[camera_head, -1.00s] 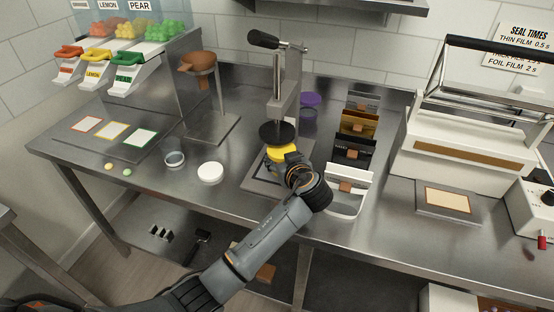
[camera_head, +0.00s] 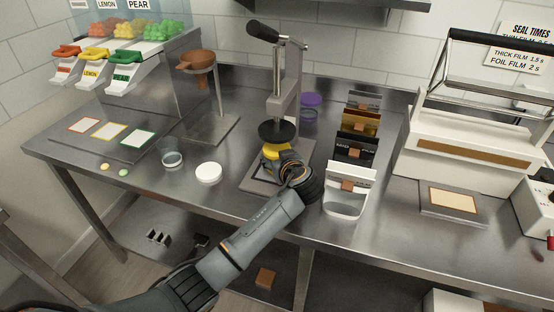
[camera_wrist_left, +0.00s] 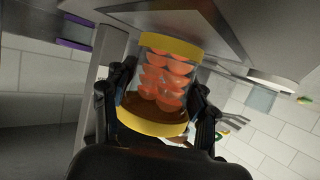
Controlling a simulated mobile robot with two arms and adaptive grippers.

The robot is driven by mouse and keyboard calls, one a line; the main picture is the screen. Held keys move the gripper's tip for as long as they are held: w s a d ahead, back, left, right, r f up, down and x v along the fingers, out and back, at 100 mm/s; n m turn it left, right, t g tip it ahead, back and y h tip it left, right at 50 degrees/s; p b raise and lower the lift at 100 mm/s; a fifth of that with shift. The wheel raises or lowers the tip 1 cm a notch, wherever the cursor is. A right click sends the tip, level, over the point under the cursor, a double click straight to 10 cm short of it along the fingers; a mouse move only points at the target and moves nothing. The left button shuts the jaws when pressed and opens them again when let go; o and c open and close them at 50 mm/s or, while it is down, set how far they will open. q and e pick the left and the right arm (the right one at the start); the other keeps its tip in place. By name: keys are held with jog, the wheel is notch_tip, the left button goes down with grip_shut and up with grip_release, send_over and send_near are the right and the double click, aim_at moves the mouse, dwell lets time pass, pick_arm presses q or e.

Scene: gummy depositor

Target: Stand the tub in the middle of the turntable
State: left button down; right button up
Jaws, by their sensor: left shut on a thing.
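My left gripper (camera_head: 278,157) is shut on the tub, a clear jar of orange-red gummies with yellow ends. The tub's yellow top (camera_head: 276,150) shows just below the round black press head in the head view. In the left wrist view, the tub (camera_wrist_left: 166,78) sits between my two fingers (camera_wrist_left: 158,98), its far yellow end close to a grey plate. Whether it touches that plate I cannot tell. No turntable is clearly recognisable; a round white disc (camera_head: 208,172) lies on the counter left of the press. My right gripper is not in view.
The lever press (camera_head: 284,98) stands over its base plate (camera_head: 262,182). A clear cup (camera_head: 172,160) stands left of the white disc. The funnel stand (camera_head: 212,128) is behind. Film packs (camera_head: 352,150) stand close to the right. Open counter lies at front left.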

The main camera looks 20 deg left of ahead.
pick_arm(q)
jog(key=shift+f, duration=0.15)
jog(key=c, duration=0.9)
grip_release()
jog(key=o, duration=0.5)
